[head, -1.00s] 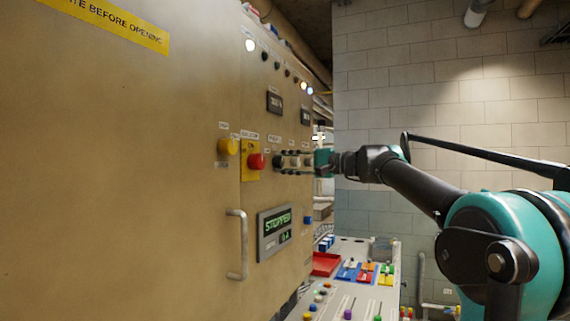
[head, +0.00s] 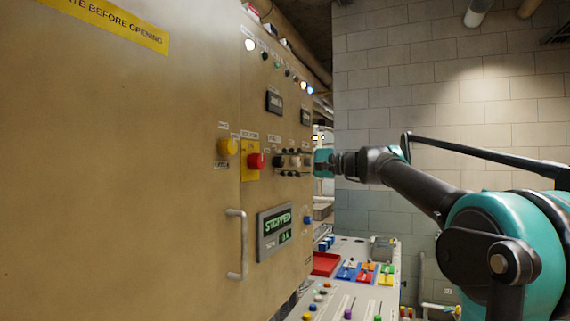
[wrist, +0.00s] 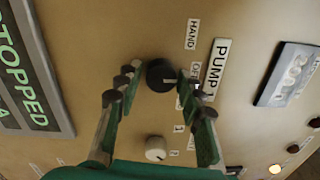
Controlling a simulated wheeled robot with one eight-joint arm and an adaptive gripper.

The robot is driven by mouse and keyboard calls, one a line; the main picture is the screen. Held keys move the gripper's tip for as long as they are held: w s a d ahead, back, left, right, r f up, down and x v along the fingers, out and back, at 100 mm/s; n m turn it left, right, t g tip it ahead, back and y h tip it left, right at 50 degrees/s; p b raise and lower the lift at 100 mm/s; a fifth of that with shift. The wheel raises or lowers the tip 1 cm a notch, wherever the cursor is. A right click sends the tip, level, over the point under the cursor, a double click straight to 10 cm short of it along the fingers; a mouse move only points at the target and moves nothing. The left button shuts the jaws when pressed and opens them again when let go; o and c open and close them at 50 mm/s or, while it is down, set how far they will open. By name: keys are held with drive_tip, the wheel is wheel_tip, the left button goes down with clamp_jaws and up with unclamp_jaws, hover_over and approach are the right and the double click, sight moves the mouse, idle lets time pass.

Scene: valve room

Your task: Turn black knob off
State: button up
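The black knob (wrist: 161,75) is on the tan panel in the wrist view, beside the PUMP 1 label (wrist: 217,68) and a strip with HAND and OFF. A short pale mark shows on its right side; its exact setting is hard to read. My gripper (wrist: 160,74) is open, with one fingertip on each side of the knob. A narrow gap shows on the left; I cannot tell whether the right fingertip touches. In the head view my gripper (head: 296,161) is at the panel face, and its fingers partly hide the knobs there.
A white knob (wrist: 155,147) lies between the fingers, nearer my palm. The STOPPED display (head: 275,232) and a handle (head: 237,244) are lower. A console (head: 345,285) stands below my arm.

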drive_tip(key=shift+o, duration=0.8)
drive_tip(key=v, duration=1.2)
